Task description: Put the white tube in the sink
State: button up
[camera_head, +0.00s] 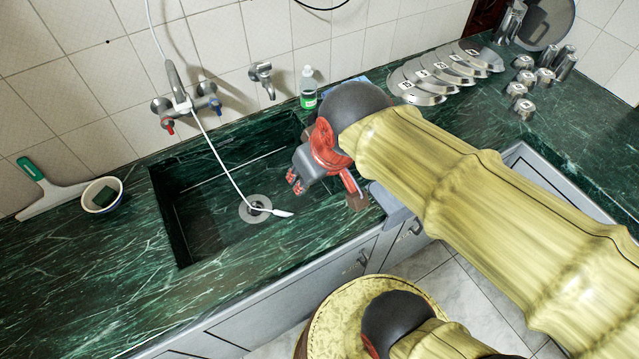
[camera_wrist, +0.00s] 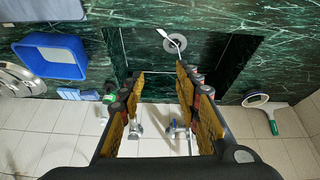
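The white tube (camera_head: 231,177) is thin and runs from the wall tap down into the dark green sink (camera_head: 186,222). Its flat white end lies beside the round drain (camera_head: 256,207), at the right side of it. In the wrist view the tube's white end (camera_wrist: 162,33) shows near the drain, beyond the fingertips. My gripper (camera_head: 325,188) is over the right part of the sink, to the right of the tube's end and apart from it. In the wrist view my gripper (camera_wrist: 162,78) is open, with nothing between its fingers.
The wall tap (camera_head: 184,105) stands behind the sink, with a second faucet (camera_head: 262,78) to its right. A green bottle (camera_head: 308,88) is at the back edge. A bowl (camera_head: 102,194) and squeegee (camera_head: 50,189) lie left. A blue tray (camera_wrist: 50,55) shows in the wrist view.

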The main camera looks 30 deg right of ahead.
jog(key=shift+s+r+m+t, duration=0.15)
jog(key=shift+s+r+m, duration=0.1)
jog(key=shift+s, duration=0.65)
jog(key=shift+s+r+m+t, duration=0.15)
jog(key=shift+s+m, duration=0.1)
jog(key=shift+s, duration=0.65)
